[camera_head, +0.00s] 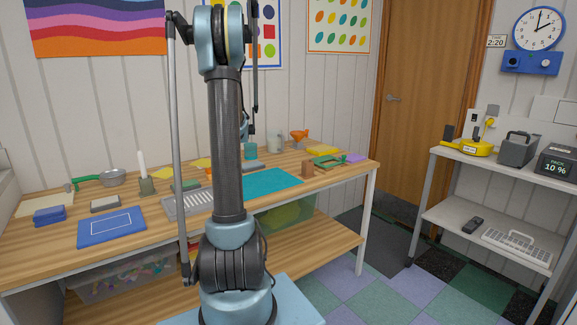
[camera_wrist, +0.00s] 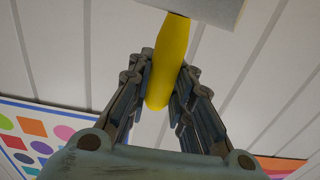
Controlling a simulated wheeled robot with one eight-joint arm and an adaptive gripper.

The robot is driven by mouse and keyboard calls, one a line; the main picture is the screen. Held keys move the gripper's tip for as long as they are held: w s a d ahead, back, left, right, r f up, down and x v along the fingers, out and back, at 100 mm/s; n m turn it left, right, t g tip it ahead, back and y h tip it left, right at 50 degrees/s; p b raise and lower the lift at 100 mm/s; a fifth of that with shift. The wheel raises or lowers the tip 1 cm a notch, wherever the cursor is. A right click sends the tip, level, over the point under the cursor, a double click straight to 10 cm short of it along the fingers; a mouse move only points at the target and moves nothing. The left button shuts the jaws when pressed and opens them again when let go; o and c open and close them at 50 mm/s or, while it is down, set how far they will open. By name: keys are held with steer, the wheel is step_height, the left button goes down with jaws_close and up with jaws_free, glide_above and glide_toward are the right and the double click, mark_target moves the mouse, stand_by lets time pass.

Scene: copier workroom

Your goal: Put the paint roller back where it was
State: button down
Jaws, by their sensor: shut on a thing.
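In the wrist view my gripper (camera_wrist: 166,78) is shut on a long yellow handle (camera_wrist: 169,58), with a finger on each side. A pale grey flat-looking part (camera_wrist: 212,8) is at the handle's far end, cut off by the top edge. This appears to be the paint roller, but its roller end is not fully visible. In the head view my arm stands in front of the bench, and I cannot make out the held roller there.
A wooden workbench (camera_head: 75,262) holds a blue board (camera_head: 112,227), a grey slotted tray (camera_head: 188,204), a teal mat (camera_head: 271,182), a strainer (camera_head: 112,178) and an orange funnel-like object (camera_head: 299,135). A shelf unit (camera_head: 478,213) stands at right. Posters hang on the wall.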

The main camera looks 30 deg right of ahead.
steer(key=s+d+f+m+g+h, duration=0.1)
steer(key=s+d+m+g+h, duration=0.15)
steer(key=s+d+h, duration=0.6)
steer(key=s+d+f+m+g+h, duration=0.1)
steer(key=s+d+f+m, duration=0.2)
steer(key=d, duration=1)
steer(key=s+d+m+g+h, duration=0.2)
steer(key=s+d+m+h, duration=0.3)
steer(key=d, duration=0.6)
step_height(320, 180, down, 10)
steer(key=shift+a+n+y, duration=0.2)
steer(key=shift+n+y, duration=0.15)
steer(key=shift+t, duration=0.25)
steer(key=c, duration=1.4)
jaws_free()
steer(key=shift+r, duration=0.1)
steer(key=v, duration=1.2)
